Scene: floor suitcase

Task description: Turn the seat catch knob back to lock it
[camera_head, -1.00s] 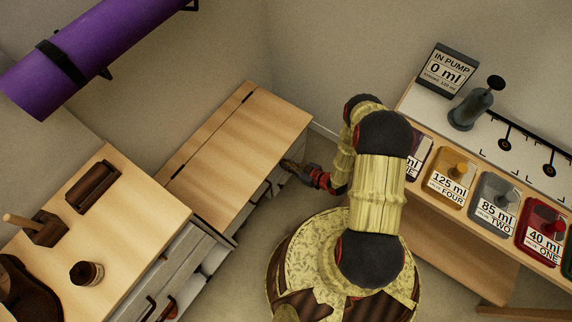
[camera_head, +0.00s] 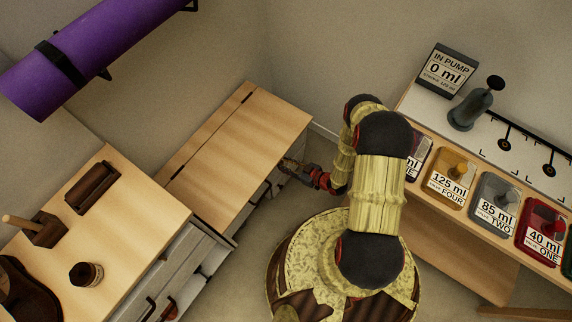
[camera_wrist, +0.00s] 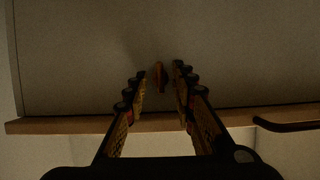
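The seat catch knob, a small orange-brown piece (camera_wrist: 160,77), stands upright on a grey panel (camera_wrist: 80,60) in the wrist view. My gripper (camera_wrist: 158,76) is open, with one finger on each side of the knob and visible gaps between. I cannot tell how deep the knob sits between the fingertips. In the head view my gripper (camera_head: 288,166) is at the front edge of the wooden bench seat (camera_head: 240,150), near its right end. The seat lid lies flat. The knob is hidden there.
A dark bar handle (camera_wrist: 285,125) sits right of my fingers, by a wooden edge strip (camera_wrist: 60,125). Bare floor lies before the bench.

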